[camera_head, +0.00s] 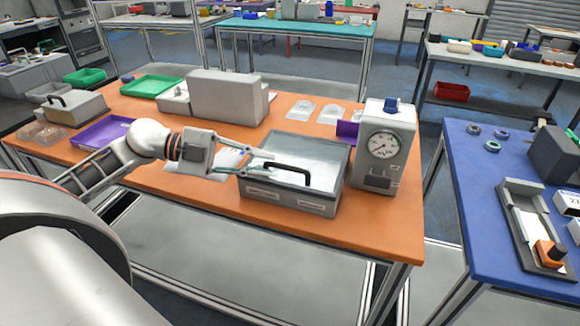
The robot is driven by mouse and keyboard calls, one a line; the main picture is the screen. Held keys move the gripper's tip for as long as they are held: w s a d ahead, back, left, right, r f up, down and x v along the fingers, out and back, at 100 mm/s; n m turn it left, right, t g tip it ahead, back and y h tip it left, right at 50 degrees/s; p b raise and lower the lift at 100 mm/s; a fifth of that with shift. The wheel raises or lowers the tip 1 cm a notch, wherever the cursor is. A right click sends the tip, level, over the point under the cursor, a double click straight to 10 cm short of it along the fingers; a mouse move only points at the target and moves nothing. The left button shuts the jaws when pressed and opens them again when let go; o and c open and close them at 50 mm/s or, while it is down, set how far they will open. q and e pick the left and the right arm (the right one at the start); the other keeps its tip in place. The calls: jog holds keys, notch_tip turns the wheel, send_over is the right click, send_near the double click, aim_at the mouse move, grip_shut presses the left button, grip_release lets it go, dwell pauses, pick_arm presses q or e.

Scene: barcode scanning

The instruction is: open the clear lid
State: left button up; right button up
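A grey box (288,197) stands on the orange table, with a shiny, see-through-looking lid (312,152) on top. The lid looks closed and has a black bar handle (282,168). My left gripper (247,161) reaches in from the left, and its fingers are spread apart. The fingertips are at the left edge of the box, just left of the handle. Nothing shows between them. I cannot tell whether they touch the box. My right gripper is not in view.
A grey gauge unit (384,146) stands close to the right of the box. A large grey case (228,97), green tray (151,86) and purple tray (98,132) are on the orange table (375,228). A blue table (470,210) is at right.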

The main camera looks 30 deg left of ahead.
aim_at(278, 166)
pick_arm(q)
jog(key=shift+x, duration=2.9)
jog(key=shift+w, duration=0.1)
grip_shut()
